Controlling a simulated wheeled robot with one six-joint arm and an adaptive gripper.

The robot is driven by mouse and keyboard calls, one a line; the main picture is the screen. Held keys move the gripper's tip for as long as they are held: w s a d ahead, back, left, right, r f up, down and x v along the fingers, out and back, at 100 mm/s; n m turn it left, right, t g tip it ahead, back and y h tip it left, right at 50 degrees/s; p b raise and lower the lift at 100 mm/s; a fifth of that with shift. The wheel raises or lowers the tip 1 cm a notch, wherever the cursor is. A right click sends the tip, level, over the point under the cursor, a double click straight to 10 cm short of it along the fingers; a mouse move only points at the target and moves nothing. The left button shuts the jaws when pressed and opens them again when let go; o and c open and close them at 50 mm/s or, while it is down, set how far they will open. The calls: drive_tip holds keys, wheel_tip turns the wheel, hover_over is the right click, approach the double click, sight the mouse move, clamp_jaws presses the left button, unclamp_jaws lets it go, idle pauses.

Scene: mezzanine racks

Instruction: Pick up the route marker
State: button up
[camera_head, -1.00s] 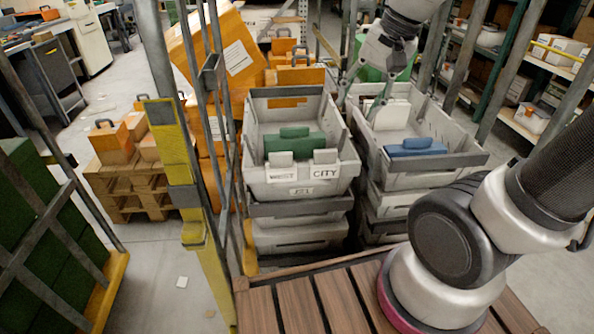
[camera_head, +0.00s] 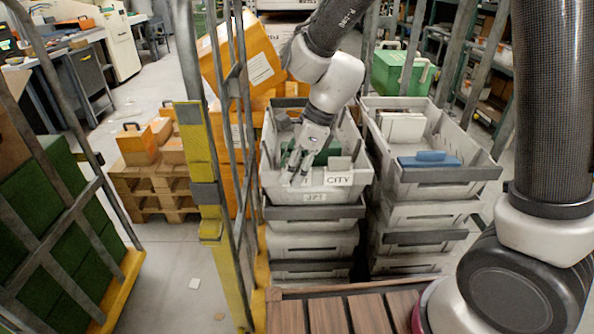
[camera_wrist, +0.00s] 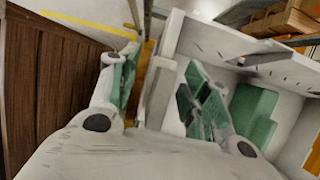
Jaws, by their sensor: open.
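My gripper (camera_head: 298,176) is open and points down over the front rim of the left grey crate (camera_head: 350,190). Two grey tabs with white labels hung on that rim; the right marker, reading CITY (camera_head: 340,180), shows to the right of my fingers. The left marker is mostly hidden behind my fingers, and its text cannot be read. In the wrist view my gripper (camera_wrist: 156,78) has its green-padded fingers apart, one on each side of a pale upright part (camera_wrist: 158,90) at the crate's rim. I cannot tell whether they touch it. Which marker is the route marker is not clear.
A green case (camera_head: 328,150) lies in the left crate. The right crate (camera_head: 470,176) holds a blue case (camera_head: 430,160). A cage post with a yellow panel (camera_head: 203,165) stands close on the left. Orange boxes (camera_head: 262,62) are stacked behind it.

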drive_tip(key=shift+a+f, duration=0.2)
drive_tip(key=shift+f, duration=0.45)
drive_tip(key=c, duration=1)
drive_tip(key=shift+r, duration=0.15)
